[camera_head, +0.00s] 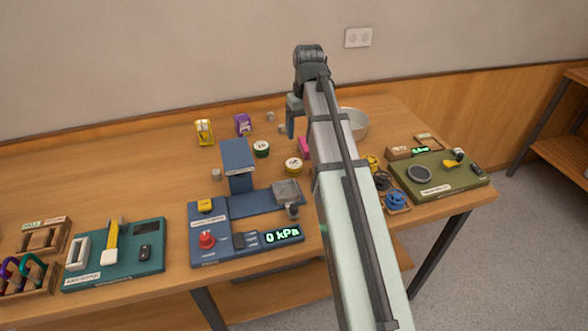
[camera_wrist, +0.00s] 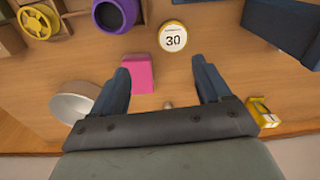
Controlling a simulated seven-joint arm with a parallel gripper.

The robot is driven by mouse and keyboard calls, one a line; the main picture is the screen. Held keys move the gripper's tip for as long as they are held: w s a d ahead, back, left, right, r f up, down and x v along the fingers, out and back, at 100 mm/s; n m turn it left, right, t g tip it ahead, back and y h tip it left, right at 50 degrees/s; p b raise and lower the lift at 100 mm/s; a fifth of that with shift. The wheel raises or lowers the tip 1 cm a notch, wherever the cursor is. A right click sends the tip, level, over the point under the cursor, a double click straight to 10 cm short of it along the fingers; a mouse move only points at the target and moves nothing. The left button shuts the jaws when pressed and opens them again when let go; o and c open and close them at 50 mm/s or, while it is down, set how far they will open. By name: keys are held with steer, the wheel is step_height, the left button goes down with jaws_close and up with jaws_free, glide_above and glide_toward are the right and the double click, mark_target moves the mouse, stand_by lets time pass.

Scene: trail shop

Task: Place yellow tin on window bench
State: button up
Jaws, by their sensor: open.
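The yellow tin (camera_head: 293,166) is round and low, with a pale label on top. It stands on the wooden table (camera_head: 150,185), in front of a green tin (camera_head: 261,149). In the wrist view the yellow tin (camera_wrist: 174,37) shows the number 30, beyond my fingertips and apart from them. My gripper (camera_head: 293,115) is above the back of the table, partly hidden by my arm. In the wrist view my gripper (camera_wrist: 163,80) is open, with nothing held between its fingers. I cannot tell which surface is the window bench.
A pink block (camera_wrist: 138,73) and a metal bowl (camera_head: 355,123) are near my gripper. A blue press (camera_head: 237,160) stands left of the yellow tin. Yellow (camera_head: 204,132) and purple (camera_head: 242,124) packets stand behind. A wooden shelf unit (camera_head: 560,140) is at far right. The table's back left is clear.

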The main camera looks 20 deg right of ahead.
mark_target(294, 163)
steer(key=shift+w+a+f+m+t+y, duration=0.15)
steer(key=shift+a+f+m, duration=0.35)
steer(key=shift+f+m, duration=2.8)
steer(key=shift+w+a+f+m+t+y, duration=0.15)
steer(key=shift+a+f+m, duration=0.7)
steer(key=shift+m, duration=4.45)
steer(key=shift+a+f+m+y, duration=0.1)
steer(key=shift+f+m+y, duration=0.1)
steer(key=shift+f+m, duration=3.3)
steer(key=shift+r+m, duration=0.8)
steer(key=shift+r, duration=0.1)
steer(key=shift+c, duration=0.3)
steer(key=c, duration=1.1)
steer(key=shift+r, duration=0.1)
